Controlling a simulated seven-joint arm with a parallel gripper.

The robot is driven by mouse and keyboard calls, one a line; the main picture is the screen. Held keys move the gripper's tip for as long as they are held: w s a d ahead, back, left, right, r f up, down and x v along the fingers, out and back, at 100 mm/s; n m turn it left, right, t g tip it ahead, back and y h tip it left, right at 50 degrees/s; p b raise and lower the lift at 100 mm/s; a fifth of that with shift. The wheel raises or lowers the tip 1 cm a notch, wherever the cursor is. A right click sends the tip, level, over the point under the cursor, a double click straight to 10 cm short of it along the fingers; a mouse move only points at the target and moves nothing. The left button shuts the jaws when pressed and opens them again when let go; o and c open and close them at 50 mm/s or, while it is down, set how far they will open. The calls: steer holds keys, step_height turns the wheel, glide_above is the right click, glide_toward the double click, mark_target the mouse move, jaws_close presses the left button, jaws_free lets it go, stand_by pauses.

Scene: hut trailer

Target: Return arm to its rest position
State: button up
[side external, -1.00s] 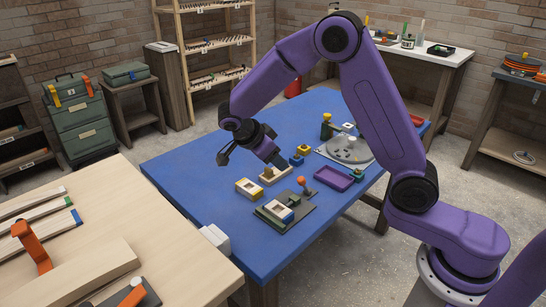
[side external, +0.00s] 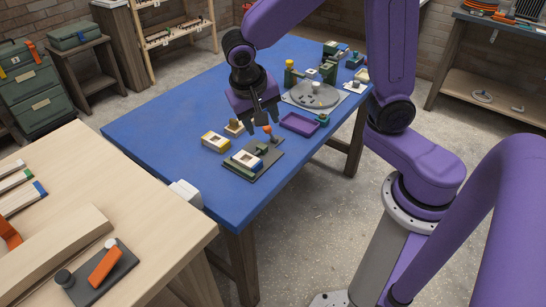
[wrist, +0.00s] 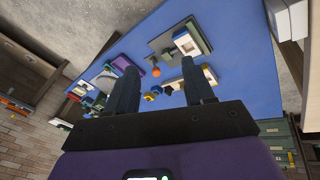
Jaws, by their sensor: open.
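My gripper (side external: 263,126) hangs from my purple arm over the blue table (side external: 150,130), fingers pointing down. In the wrist view its two dark fingers (wrist: 159,70) are spread apart with nothing held between them. In the side view the fingertips appear near an orange ball knob (side external: 267,129) and a dark board with a light block (side external: 246,159). In the wrist view the orange knob (wrist: 156,72) lies in line with the gap between the fingers, farther off on the table. The exact height above the table is hard to tell.
A pale wooden bench (side external: 110,205) stands at the left. The blue table's left part is clear.

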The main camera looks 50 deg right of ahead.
steer(key=s+d+r+n+y, duration=0.1)
steer(key=s+n+y, duration=0.3)
steer(key=s+n, duration=1.4)
steer(key=shift+s+d+g, duration=0.3)
steer(key=shift+s+d, duration=0.25)
steer(key=shift+s, duration=0.3)
